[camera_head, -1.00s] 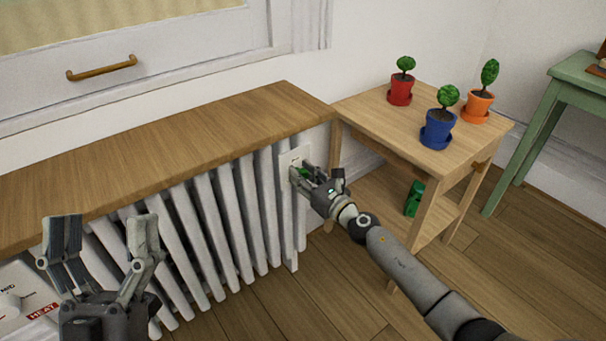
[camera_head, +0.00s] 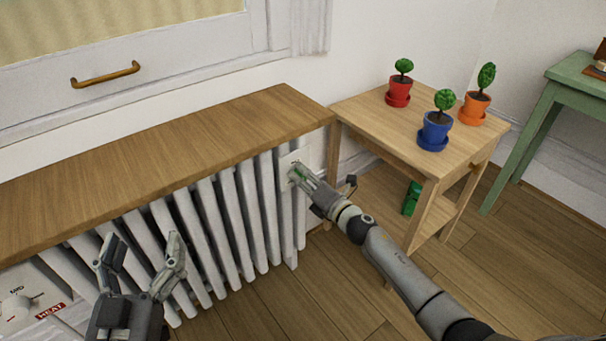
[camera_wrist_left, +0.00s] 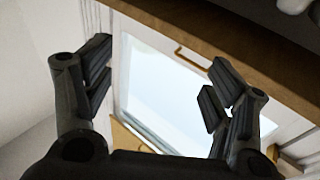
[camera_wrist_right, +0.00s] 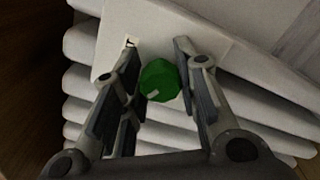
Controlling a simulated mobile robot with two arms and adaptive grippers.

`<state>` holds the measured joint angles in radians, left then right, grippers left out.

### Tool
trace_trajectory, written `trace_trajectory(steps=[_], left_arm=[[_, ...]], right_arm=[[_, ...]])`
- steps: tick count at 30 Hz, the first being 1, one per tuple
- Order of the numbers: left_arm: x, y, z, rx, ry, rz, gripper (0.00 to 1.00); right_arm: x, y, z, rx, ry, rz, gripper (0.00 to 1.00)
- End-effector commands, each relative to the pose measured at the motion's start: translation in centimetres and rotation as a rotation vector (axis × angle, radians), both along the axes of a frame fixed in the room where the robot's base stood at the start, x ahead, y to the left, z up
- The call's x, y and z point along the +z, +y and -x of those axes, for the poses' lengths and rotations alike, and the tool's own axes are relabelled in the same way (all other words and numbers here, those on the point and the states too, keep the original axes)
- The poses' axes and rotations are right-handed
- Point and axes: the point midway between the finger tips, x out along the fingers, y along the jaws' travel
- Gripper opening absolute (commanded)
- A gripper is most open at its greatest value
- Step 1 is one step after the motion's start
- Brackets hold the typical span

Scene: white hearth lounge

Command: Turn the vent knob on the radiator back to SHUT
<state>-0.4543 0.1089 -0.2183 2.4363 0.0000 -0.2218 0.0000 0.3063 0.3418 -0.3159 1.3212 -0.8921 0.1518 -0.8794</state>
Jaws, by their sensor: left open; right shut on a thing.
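The green vent knob (camera_wrist_right: 160,80) sits on a white plate (camera_wrist_right: 112,50) at the right end of the white radiator (camera_head: 232,225). A pale mark shows low on the knob's face in the right wrist view, and a small dark mark shows on the plate. My right gripper (camera_wrist_right: 158,62) is shut on the knob, one finger on each side. In the head view my right gripper (camera_head: 299,177) covers most of the knob and lettering. My left gripper (camera_head: 142,246) is open and empty in front of the radiator's left part.
A wooden shelf (camera_head: 170,150) overhangs the radiator. A white box (camera_head: 22,300) with a dial and a red HEAT label is at lower left. A green table (camera_head: 570,90) is farther right.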

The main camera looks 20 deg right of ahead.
Motion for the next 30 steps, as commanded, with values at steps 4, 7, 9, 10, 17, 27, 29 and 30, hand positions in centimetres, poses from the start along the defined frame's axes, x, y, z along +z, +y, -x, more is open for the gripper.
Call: trace_trajectory(steps=[4,7,9,10,17,27,29,30], left_arm=[[-2.4,0.3,-0.1,0.008,0.139,-0.036,0.78],[-4.3,0.7,0.1,0.015,0.241,-0.062,0.78],[-5.7,1.0,0.4,0.02,0.315,-0.081,0.78],[-6.3,1.1,0.5,0.022,0.348,-0.09,0.78],[-10.9,2.3,2.7,0.038,0.604,-0.152,0.78],[-16.1,4.5,8.0,0.061,0.967,-0.232,0.78],[-16.7,4.8,8.9,0.064,1.019,-0.244,0.78],[-17.0,5.0,9.5,0.066,1.052,-0.25,0.78]], right_arm=[[0.1,0.0,0.0,-0.001,0.05,-0.132,0.05],[0.1,0.0,0.0,-0.002,0.083,-0.221,0.05],[0.1,-0.1,0.0,-0.002,0.105,-0.283,0.05],[0.0,-0.1,0.0,-0.002,0.115,-0.309,0.05],[0.0,-0.1,0.0,-0.003,0.19,-0.514,0.05],[-0.1,-0.1,0.0,-0.003,0.29,-0.794,0.05],[-0.1,-0.1,0.0,-0.003,0.305,-0.834,0.05],[-0.1,-0.1,0.0,-0.003,0.314,-0.859,0.05]])
